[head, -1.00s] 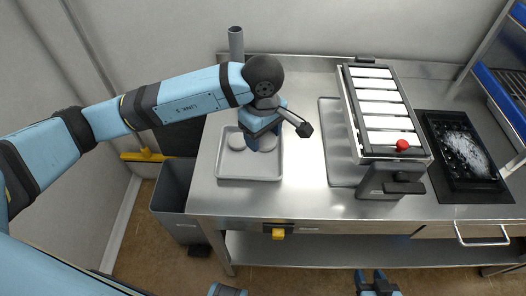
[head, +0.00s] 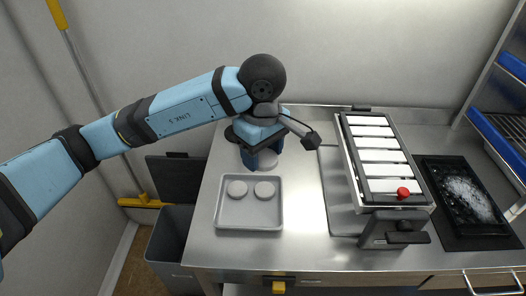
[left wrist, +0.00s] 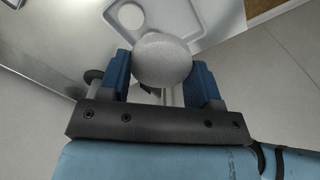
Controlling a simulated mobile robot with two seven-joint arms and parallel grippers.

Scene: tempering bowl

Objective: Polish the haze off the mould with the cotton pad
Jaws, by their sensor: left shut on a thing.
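My left gripper (head: 262,152) is shut on a round white cotton pad (head: 267,160), held just behind the tray. In the left wrist view the held pad (left wrist: 162,60) sits between the two blue fingers. The grey tray (head: 249,222) holds two more white pads, a left one (head: 237,188) and a right one (head: 264,190). The mould (head: 462,192), a dark rectangular slab with white haze across its middle, lies at the right of the counter, far from the gripper. My right gripper is not in view.
A machine with several white bars (head: 380,156) and a red knob (head: 403,193) stands between tray and mould. A blue-edged rack (head: 500,125) stands at the far right. An open grey bin (head: 172,235) is left of the counter. Bare counter lies right of the tray.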

